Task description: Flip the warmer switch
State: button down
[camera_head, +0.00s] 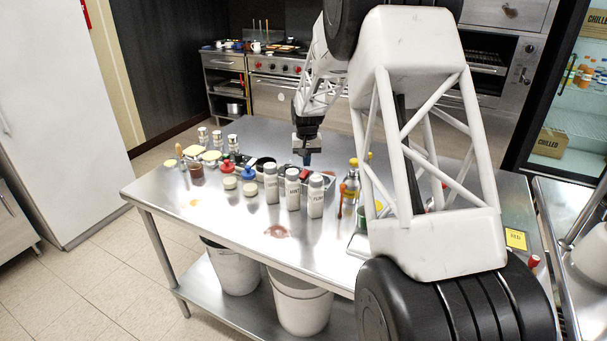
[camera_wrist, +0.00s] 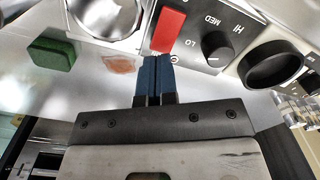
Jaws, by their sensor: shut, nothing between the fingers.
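The warmer's control panel (camera_wrist: 195,62) shows at the top of the wrist view. It carries a red rocker switch (camera_wrist: 168,30) and a black knob (camera_wrist: 217,46) beside lettering HI, MED and LO. My gripper (camera_wrist: 157,60) is shut, its blue fingers together and empty. The fingertips are right at the near end of the red switch; I cannot tell whether they touch it. In the head view my gripper (camera_head: 308,160) points down over the table behind the white shakers, and the warmer is mostly hidden there.
White labelled shakers (camera_head: 292,189) stand in front of the gripper on the steel table (camera_head: 165,190). Small jars and cups crowd to the left, and bottles (camera_head: 351,180) stand to the right. A green sponge (camera_wrist: 52,53) shows in the wrist view. The table's front left is mostly clear.

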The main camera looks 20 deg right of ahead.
aim_at(306, 170)
jog(key=shift+f, duration=1.25)
dwell(1.2)
jog(key=shift+r, duration=3.5)
jog(key=shift+s+r, duration=0.1)
